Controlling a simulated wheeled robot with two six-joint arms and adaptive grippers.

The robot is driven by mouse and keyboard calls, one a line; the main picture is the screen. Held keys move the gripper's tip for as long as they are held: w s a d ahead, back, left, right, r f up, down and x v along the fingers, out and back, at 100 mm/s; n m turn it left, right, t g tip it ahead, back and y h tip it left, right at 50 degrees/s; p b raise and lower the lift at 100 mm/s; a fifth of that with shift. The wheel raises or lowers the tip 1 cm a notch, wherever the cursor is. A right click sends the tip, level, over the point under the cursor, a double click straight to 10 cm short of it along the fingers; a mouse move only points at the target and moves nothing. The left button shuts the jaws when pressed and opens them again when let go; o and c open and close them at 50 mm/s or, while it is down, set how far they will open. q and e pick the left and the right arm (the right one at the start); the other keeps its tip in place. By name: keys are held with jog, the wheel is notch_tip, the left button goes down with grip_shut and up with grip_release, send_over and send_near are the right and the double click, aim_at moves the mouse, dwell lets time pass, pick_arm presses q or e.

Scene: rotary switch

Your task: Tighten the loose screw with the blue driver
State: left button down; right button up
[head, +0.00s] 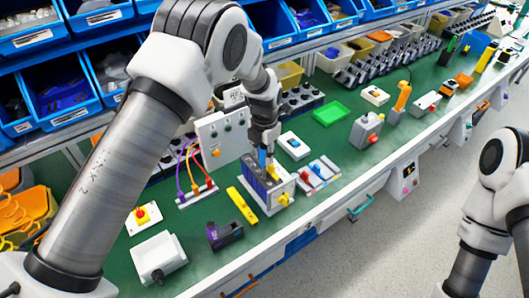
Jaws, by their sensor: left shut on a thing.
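My left gripper (265,137) points down over the bench and is shut on the blue driver (263,158). The driver hangs roughly upright, and only a short blue part shows below the fingers. It is at a grey slotted block (257,180) with a white front. Whether the driver is in a slot or just above it I cannot tell. A yellow part stands beside the driver, and a yellow knob (285,200) is on the block's front. The loose screw cannot be made out. My right arm shows at the right edge, but its gripper is out of view.
A yellow bar (242,205) lies left of the block. A white control box (221,138) with coloured cables stands behind. Red and blue-handled tools lie on a white tray (327,180) to the right. A purple-black device (224,235) is in front.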

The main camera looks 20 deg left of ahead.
pick_arm(q)
jog(key=shift+r+m+p, duration=0.15)
jog(key=shift+m+p, duration=0.2)
jog(key=shift+m, duration=0.45)
jog(key=m+p, duration=0.1)
jog(key=m, duration=0.3)
jog(key=shift+m, duration=1.2)
jog(key=shift+f, duration=0.2)
jog(key=shift+s, duration=0.1)
